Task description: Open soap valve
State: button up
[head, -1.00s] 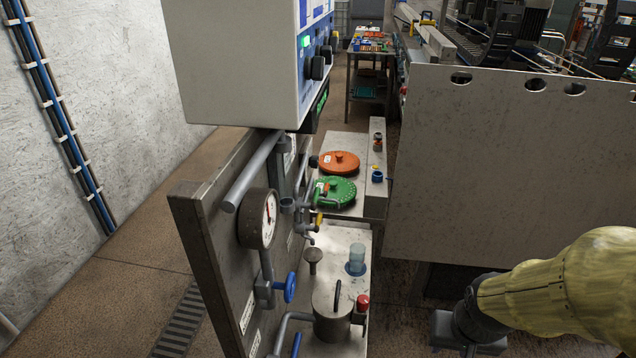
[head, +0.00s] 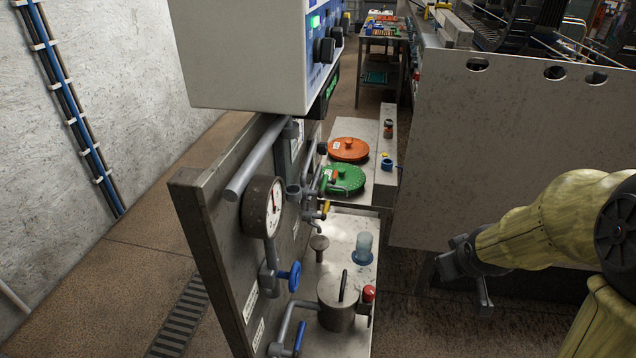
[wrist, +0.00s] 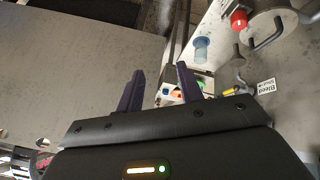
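In the head view several valves sit on the grey panel's pipework: a blue-handled valve (head: 294,276) below the round gauge, a blue lever (head: 299,338) lower down, and a small yellow-handled valve (head: 325,208) near the green lid. I cannot tell from labels which one is the soap valve. My gripper (head: 470,275) is right of the panel and its shelf, clear of all the valves. In the wrist view my gripper (wrist: 160,75) has its two dark fingers apart with nothing visibly held. A yellow handle (wrist: 236,90) shows beyond them to the right.
Green (head: 343,180) and orange (head: 349,149) lids lie behind. A large grey metal wall (head: 500,160) stands behind my arm. A control box (head: 245,60) overhangs the panel.

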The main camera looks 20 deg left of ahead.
jog(key=w+a+r+n+t+y, duration=0.1)
jog(key=w+a+n+t, duration=0.15)
jog(key=w, duration=0.35)
jog(key=w+a+r+n+t+y, duration=0.1)
jog(key=w+n, duration=0.3)
jog(key=w, duration=0.2)
jog(key=n+g+y+b, duration=0.1)
jog(key=n+g+y, duration=0.4)
jog(key=n+y, duration=1.2)
send_near(323, 185)
jog(key=d+r+n+h, duration=0.1)
jog(key=d+n+h, duration=0.1)
jog(key=d+r+n+h, duration=0.1)
jog(key=d+r+h, duration=0.1)
jog(key=shift+s+d+r+n, duration=0.1)
jog(key=shift+d+r+n, duration=0.1)
jog(key=shift+d+n, duration=0.15)
jog(key=shift+a, duration=0.1)
jog(key=p+x, duration=0.4)
jog(key=x, duration=1.3)
